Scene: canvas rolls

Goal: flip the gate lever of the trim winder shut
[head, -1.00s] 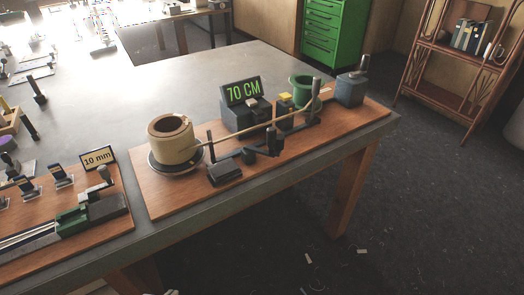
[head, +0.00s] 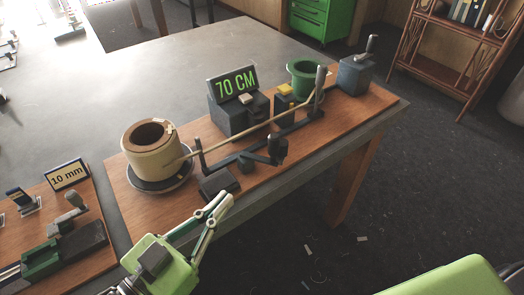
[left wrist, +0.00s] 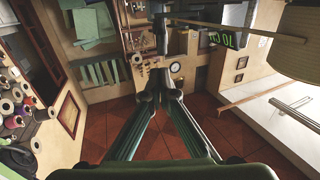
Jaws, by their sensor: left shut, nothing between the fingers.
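The trim winder stands on a wooden board (head: 122,200). A cream canvas roll (head: 150,158) sits on its round plate at the left, and a tan strip (head: 240,133) runs to a green spool (head: 304,78) at the right. A dark upright lever (head: 320,82) stands beside the green spool, and a dark crank-like arm (head: 275,150) stands at the front; I cannot tell which part is the gate lever. My left gripper (head: 220,203) is shut and empty, in front of a dark block (head: 218,184). In the left wrist view its fingers (left wrist: 170,92) meet, with the strip (left wrist: 235,29) beyond. My right gripper is not in view.
A display (head: 234,84) reads 70 CM behind the strip. A grey-blue box with a lever (head: 354,75) stands at the board's right end. Another board with a 10 mm sign (head: 67,174) lies at the left.

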